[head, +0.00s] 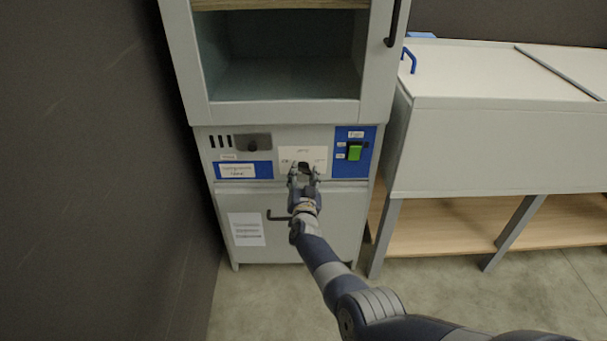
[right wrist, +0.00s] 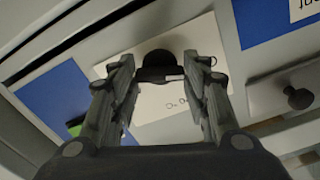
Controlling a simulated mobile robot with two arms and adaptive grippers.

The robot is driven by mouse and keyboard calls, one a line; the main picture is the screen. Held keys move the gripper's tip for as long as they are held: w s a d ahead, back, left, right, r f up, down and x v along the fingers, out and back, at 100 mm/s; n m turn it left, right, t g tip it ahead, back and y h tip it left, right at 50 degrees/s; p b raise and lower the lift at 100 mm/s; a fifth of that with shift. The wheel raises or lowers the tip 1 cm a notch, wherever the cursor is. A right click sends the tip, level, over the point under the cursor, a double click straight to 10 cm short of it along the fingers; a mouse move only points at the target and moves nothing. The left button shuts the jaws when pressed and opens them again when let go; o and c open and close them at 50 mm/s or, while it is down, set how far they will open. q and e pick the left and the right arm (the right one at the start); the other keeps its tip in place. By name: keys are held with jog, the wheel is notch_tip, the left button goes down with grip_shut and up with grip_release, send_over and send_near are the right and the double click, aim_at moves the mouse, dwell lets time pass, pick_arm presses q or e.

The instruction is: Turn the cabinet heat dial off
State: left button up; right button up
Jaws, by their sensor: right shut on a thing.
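The cabinet (head: 330,225) is light grey, with a control panel below its glass window. The heat dial (head: 304,167) is a dark knob on a white label plate (head: 303,153) in the middle of that panel. My right gripper (head: 304,174) is at the dial, shut on it. In the right wrist view the dial (right wrist: 160,66) shows as a dark round knob between the fingertips of the right gripper (right wrist: 160,75). The dial's pointer direction is hard to make out, and the plate's writing is too small to read. My left gripper is not in view.
A green switch (head: 354,153) sits on a blue panel right of the dial. A small dark knob (head: 252,146) is on the left. A lower door handle (head: 278,216) is beside my wrist. A dark wall (head: 100,170) stands left, a grey bench (head: 500,130) right.

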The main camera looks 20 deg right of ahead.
jog(key=shift+f, duration=0.1)
dwell(0.4)
jog(key=o, duration=1.1)
jog(key=shift+c, duration=0.2)
jog(key=shift+s, duration=0.1)
